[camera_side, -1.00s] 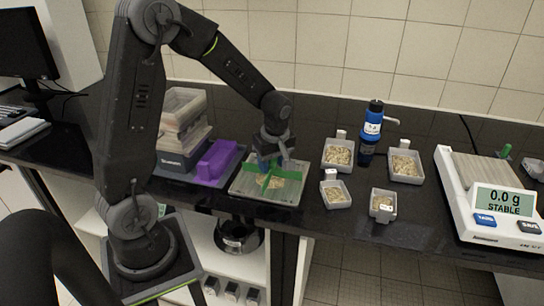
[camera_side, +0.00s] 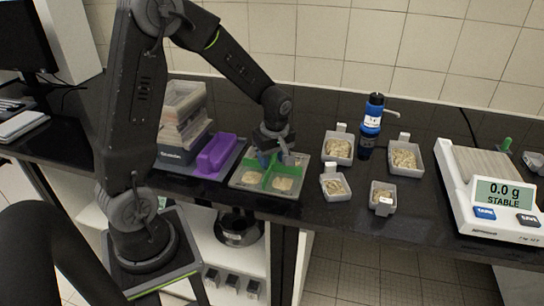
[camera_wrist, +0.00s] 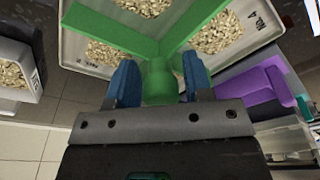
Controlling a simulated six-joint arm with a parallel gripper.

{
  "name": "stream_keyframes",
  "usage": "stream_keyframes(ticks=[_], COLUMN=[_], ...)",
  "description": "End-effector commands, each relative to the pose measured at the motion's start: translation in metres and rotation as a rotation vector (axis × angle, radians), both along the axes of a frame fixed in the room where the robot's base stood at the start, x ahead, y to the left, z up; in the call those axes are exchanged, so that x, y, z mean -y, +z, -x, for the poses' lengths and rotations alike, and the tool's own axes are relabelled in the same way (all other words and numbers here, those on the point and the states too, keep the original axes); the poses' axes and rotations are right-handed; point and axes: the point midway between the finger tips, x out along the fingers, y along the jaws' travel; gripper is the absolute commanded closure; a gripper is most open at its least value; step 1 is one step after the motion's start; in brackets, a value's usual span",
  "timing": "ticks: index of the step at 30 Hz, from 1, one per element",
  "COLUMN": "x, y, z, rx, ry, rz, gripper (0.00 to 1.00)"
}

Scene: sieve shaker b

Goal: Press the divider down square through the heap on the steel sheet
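The green cross-shaped divider (camera_side: 267,181) stands in the steel sheet (camera_side: 263,194), with its vanes down at the sheet and looking level. In the wrist view, its central post (camera_wrist: 160,84) is between the blue fingertips of my gripper (camera_wrist: 160,78), which are closed on it. The pale grainy heap is parted by the vanes. One portion (camera_side: 283,183) lies front right and another (camera_side: 251,177) front left in the side view. Portions also show between the vanes in the wrist view (camera_wrist: 217,34). The far portions are partly hidden by my gripper in the side view.
Several white trays of grains, one at front (camera_side: 335,187), stand right of the sheet around a blue bottle (camera_side: 371,128). A purple holder (camera_side: 217,155) and stacked trays (camera_side: 184,118) stand left. The bench's front edge is close.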

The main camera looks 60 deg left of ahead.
Motion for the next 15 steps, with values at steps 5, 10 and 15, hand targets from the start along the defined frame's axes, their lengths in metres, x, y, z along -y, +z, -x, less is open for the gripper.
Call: stream_keyframes(ticks=[5, 10, 15], x=[-0.0001, -0.0001, 0.0001], y=[0.0003, 0.0003, 0.0004], z=[-0.0001, -0.0001, 0.0000], rx=[0.001, 0.000, 0.000], ry=[0.000, 0.000, 0.000], rz=[0.000, 0.000, 0.000], gripper=[0.36, 0.25, 0.25])
